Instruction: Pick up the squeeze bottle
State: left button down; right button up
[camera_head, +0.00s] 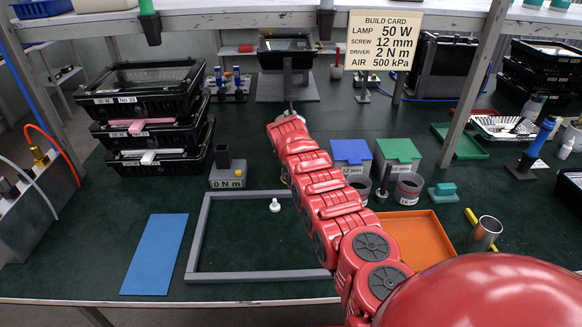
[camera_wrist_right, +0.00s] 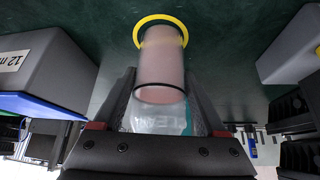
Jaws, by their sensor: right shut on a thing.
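The squeeze bottle (camera_wrist_right: 161,62) shows in the right wrist view, a translucent cylinder with a pinkish body and a clear part with partly legible lettering. My right gripper (camera_wrist_right: 160,98) is shut on it, one finger on each side. A yellow ring (camera_wrist_right: 184,32) lies around the bottle's far end, against the green table top. I cannot tell whether the bottle touches the table. My left gripper is not in view.
A grey frame (camera_head: 197,235) with a small white piece (camera_head: 275,205) inside lies left of my arm. Blue-lidded (camera_head: 350,152) and green-lidded (camera_head: 398,150) boxes and an orange tray (camera_head: 440,222) stand right. Black housings (camera_head: 150,130) are stacked left. A blue mat (camera_head: 155,255) lies front left.

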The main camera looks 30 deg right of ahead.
grip_shut()
jog(key=shift+r, duration=0.15)
